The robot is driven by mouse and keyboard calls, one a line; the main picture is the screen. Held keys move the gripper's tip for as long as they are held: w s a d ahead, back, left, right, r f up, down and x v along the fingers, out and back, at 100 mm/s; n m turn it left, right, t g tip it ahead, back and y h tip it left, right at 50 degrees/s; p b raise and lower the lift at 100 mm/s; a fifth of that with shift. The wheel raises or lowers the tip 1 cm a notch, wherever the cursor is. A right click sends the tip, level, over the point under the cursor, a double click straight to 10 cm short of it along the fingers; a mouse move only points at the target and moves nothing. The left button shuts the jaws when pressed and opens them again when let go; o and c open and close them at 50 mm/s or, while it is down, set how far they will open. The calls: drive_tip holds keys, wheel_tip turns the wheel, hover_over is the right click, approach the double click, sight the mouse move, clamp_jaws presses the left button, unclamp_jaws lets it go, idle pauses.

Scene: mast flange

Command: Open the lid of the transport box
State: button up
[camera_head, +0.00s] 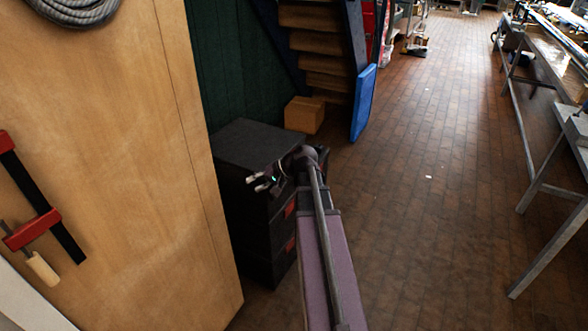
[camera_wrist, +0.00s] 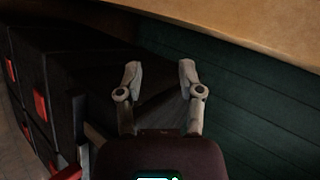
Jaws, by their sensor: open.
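The transport box (camera_head: 258,143) is a black box with red latches, standing against the dark green wall behind the wooden panel. Its top looks flat and closed in the head view. In the wrist view the dark box (camera_wrist: 85,62) fills the left and middle, with red latches on its front. My gripper (camera_head: 259,183) is in front of the box's side, below the top edge, pointing left. In the wrist view my gripper (camera_wrist: 159,72) has its two fingers apart with nothing between them. I cannot tell whether a fingertip touches the box.
A large wooden panel (camera_head: 110,150) stands close on the left, with a red clamp (camera_head: 35,215) on it. A cardboard box (camera_head: 304,115) and a blue board (camera_head: 363,103) are behind, by the stairs. The brick floor (camera_head: 430,200) to the right is clear up to a metal bench (camera_head: 545,160).

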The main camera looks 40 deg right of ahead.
drive_tip(key=s+d+f+m+t+b, duration=0.1)
drive_tip(key=s+d+m+t+b, duration=0.1)
drive_tip(key=d, duration=0.6)
drive_tip(key=s+d+m+t+b, duration=0.2)
drive_tip(key=d+t+b, duration=0.2)
drive_tip(key=d, duration=0.5)
drive_tip(key=s+d+f+m+t+h+b, duration=0.1)
drive_tip(key=s+d+t+b, duration=0.1)
drive_tip(key=d+b, duration=0.4)
drive_tip(key=d+t, duration=0.1)
drive_tip(key=d, duration=0.2)
drive_tip(key=shift+f+m, duration=0.35)
drive_tip(key=shift+m, duration=0.05)
drive_tip(key=shift+w+a, duration=0.1)
drive_tip(key=shift+w, duration=0.05)
drive_tip(key=x, duration=1.3)
drive_tip(key=shift+w, duration=0.35)
clamp_jaws()
